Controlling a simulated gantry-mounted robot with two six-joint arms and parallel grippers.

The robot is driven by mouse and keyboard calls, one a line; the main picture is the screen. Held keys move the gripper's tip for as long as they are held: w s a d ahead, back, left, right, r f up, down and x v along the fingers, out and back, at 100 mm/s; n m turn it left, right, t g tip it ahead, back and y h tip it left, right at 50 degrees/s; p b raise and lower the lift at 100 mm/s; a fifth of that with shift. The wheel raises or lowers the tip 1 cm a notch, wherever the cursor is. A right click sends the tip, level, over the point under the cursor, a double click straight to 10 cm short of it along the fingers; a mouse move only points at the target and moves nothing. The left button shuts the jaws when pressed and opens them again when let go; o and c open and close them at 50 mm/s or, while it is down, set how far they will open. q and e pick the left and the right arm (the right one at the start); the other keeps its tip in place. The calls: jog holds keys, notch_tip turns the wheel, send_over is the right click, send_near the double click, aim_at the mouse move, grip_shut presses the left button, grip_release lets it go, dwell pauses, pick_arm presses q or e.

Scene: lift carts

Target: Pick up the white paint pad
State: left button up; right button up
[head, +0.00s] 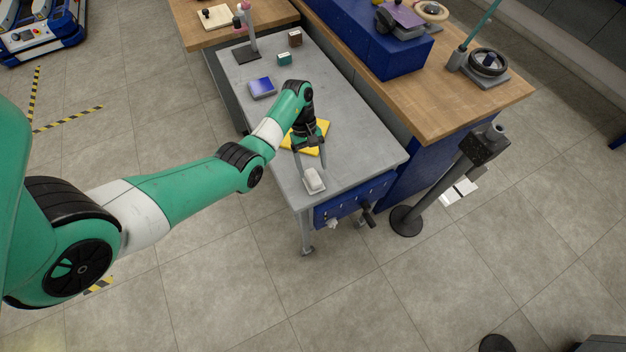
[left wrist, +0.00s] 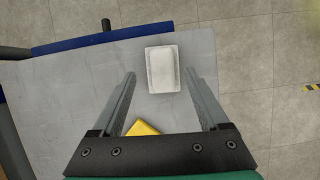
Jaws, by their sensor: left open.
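The white paint pad (head: 314,181) lies on the grey cart top (head: 352,137) near its front corner in the head view. In the left wrist view the pad (left wrist: 163,69) is a pale rounded rectangle just beyond the fingertips. My left gripper (head: 311,174) reaches down over the cart from the left, close to the pad. In the left wrist view my left gripper (left wrist: 160,77) is open, its fingers wide apart on either side of the pad's near end, with nothing held. My right gripper is not in view.
A yellow item (head: 318,133) lies behind the gripper on the cart. A blue-topped box (head: 262,88), a teal block (head: 284,59) and a stand (head: 251,45) are farther back. A wooden bench (head: 465,92) borders the right side; a dark post (head: 440,185) stands nearby.

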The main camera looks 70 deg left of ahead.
aim_at(313, 177)
pick_arm(q)
jog(key=b+x, duration=0.1)
jog(key=x, duration=0.4)
jog(key=shift+s+a, duration=0.2)
jog(key=c, duration=1)
jog(key=shift+c, duration=0.2)
jog(key=shift+r, duration=0.6)
notch_tip(313, 177, up, 3)
jog(key=shift+f+p, duration=0.1)
jog(key=shift+p, duration=0.95)
jog(key=s+d+r+p, duration=0.9)
jog(key=s+p, duration=0.1)
jog(key=p, duration=0.4)
jog(key=shift+d, duration=0.3)
